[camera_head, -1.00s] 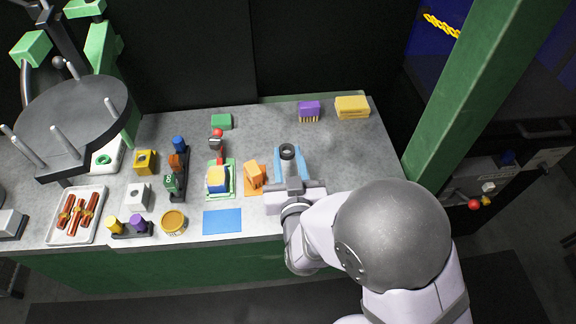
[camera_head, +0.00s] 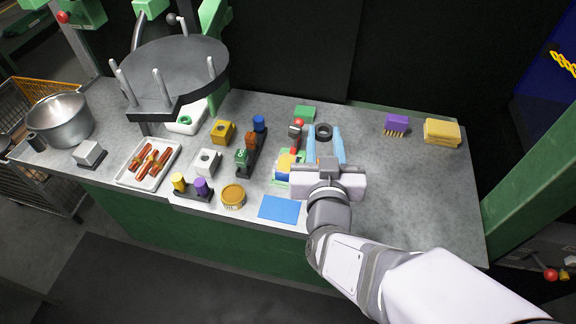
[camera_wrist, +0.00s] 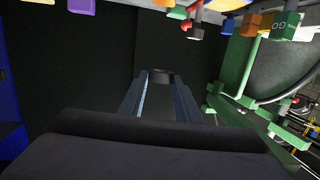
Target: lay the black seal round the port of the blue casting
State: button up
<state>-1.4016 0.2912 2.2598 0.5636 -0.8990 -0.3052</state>
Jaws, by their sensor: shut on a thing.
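The black seal (camera_head: 324,130) is a thick ring held at the tips of my gripper (camera_head: 324,138). Its two light-blue fingers are shut on it. The seal also shows in the wrist view (camera_wrist: 160,75), between the fingertips and in front of a dark background. A blue and yellow block (camera_head: 284,166), probably the blue casting, sits in a green fixture with a red-knobbed clamp, just left of my gripper. My gripper partly hides this block, and I cannot make out its port.
A yellow block (camera_head: 222,132) and a pale block (camera_head: 206,163), each with a hole, stand to the left. A black rack (camera_head: 250,155) holds coloured pieces. A blue mat (camera_head: 280,207) lies in front.

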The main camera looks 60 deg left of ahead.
aim_at(288, 172)
jog(key=shift+s+a+n+g+y, duration=0.9)
jog(key=shift+s+a+n+g, duration=0.55)
jog(key=shift+s+a, duration=1.2)
jog(key=shift+s+d+f, duration=0.1)
jog(key=shift+d+f, duration=0.05)
jog(key=shift+f, duration=2.35)
jog(key=shift+s+d+f, duration=0.1)
jog(key=shift+f, duration=2.4)
jog(key=shift+f, duration=0.1)
jog(key=shift+f+b, duration=0.35)
jog(key=shift+b, duration=0.1)
jog(key=shift+f, duration=0.1)
jog(key=o, duration=1.1)
jog(key=shift+c, duration=0.2)
